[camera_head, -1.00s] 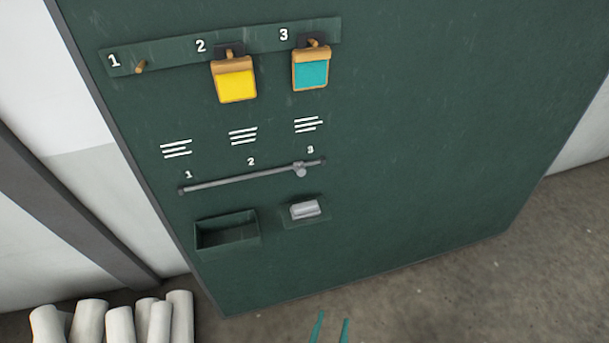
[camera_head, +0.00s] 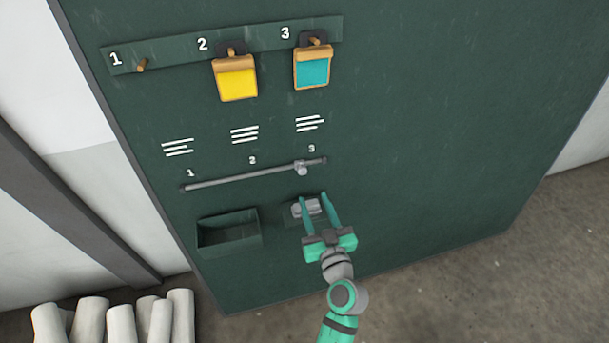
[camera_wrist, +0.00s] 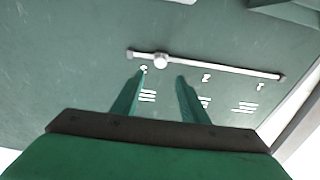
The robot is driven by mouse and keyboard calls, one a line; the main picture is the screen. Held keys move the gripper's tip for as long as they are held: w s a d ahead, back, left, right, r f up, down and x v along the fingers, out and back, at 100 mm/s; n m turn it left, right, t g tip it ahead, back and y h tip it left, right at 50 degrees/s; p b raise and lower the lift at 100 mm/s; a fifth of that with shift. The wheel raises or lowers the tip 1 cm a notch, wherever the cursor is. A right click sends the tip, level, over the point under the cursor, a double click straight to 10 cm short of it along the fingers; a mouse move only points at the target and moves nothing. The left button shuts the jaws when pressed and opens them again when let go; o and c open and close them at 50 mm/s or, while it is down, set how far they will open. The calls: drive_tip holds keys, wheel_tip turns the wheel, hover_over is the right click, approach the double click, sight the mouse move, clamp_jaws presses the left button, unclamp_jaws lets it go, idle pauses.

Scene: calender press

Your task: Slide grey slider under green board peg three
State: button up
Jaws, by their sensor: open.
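The grey slider (camera_head: 301,169) is a small round knob on a thin grey rail (camera_head: 235,180) on the green board (camera_head: 430,120). It sits near the rail's right end, just below the small mark 3, roughly under peg three (camera_head: 315,41). It also shows in the wrist view (camera_wrist: 160,60), near the rail's left end there. My gripper (camera_head: 317,203) is open, below the slider and apart from it. Its fingers overlap a grey block (camera_head: 311,207) in the head view; how far they are from it I cannot tell. The wrist view shows nothing between the fingers (camera_wrist: 160,80).
Peg one (camera_head: 143,64) is bare. A yellow tag (camera_head: 236,85) hangs at peg two and a teal tag (camera_head: 312,70) at peg three. An open green bin (camera_head: 229,247) is on the board at lower left. White rolls (camera_head: 120,325) stand on the floor. The board's right side is clear.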

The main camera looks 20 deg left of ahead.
sight(304, 172)
drive_tip(key=x, duration=1)
drive_tip(key=shift+w+a, duration=0.3)
clamp_jaws()
drive_tip(key=shift+d, duration=0.1)
